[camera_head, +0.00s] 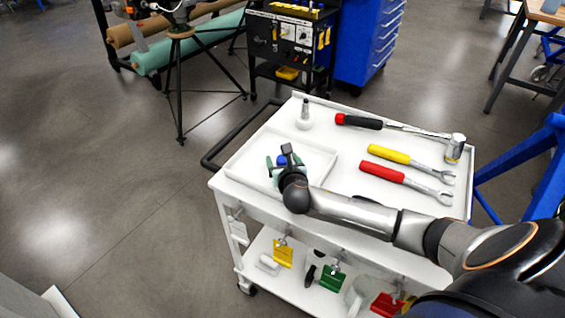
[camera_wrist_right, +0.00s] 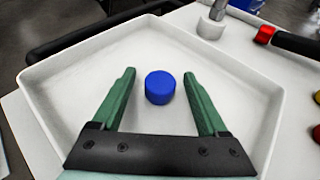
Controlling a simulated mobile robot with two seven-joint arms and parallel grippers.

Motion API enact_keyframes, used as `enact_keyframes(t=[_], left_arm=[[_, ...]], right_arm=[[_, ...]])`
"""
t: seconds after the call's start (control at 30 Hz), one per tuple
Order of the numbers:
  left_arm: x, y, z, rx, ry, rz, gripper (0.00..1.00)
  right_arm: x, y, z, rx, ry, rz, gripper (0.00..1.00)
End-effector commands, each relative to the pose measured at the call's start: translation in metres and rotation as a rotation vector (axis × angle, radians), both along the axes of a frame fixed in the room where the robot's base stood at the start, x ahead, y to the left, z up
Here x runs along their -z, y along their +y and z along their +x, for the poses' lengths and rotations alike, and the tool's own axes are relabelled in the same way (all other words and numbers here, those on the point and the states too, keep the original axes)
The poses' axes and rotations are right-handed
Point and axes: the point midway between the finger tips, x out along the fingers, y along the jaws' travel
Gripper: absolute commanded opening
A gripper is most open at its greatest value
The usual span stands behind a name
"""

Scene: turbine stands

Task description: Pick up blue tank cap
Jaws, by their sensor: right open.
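The blue tank cap (camera_wrist_right: 160,87) is a short blue cylinder standing in a white tray (camera_wrist_right: 60,88) in the right wrist view. It also shows small in the head view (camera_head: 282,160), partly hidden by my gripper. My right gripper (camera_wrist_right: 162,84) has green fingers, open, one on each side of the cap with gaps between. The cap lies near the fingertips and is not gripped. In the head view my right gripper (camera_head: 276,163) is over the tray at the cart's left end. My left gripper is not in view.
A grey-white bottle (camera_head: 304,116) stands just behind the tray. A red-and-black tool (camera_head: 360,121), a yellow-handled wrench (camera_head: 390,154) and a red-handled wrench (camera_head: 385,172) lie to the right. A metal cylinder (camera_head: 455,148) stands at the cart's right end. The tray walls surround the cap.

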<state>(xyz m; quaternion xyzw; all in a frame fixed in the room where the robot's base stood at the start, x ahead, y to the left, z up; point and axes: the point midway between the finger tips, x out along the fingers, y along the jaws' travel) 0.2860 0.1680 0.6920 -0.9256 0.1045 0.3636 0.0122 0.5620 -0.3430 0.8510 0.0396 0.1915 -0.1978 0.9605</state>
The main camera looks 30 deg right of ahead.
Motion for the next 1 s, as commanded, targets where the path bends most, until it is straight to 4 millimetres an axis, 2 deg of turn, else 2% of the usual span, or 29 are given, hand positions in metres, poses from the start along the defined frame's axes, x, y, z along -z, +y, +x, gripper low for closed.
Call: enact_keyframes(t=[0.2,0.87,1.0], left_arm=[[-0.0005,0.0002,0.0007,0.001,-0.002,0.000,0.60],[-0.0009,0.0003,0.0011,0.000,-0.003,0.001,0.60],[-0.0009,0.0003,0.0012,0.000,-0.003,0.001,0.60]], right_arm=[[-0.0001,-0.0003,0.0005,0.000,0.000,0.000,0.75],[0.0000,-0.0004,0.0001,0.000,0.000,-0.001,0.01],[0.0000,-0.0004,0.0001,0.001,0.001,-0.001,0.00]])
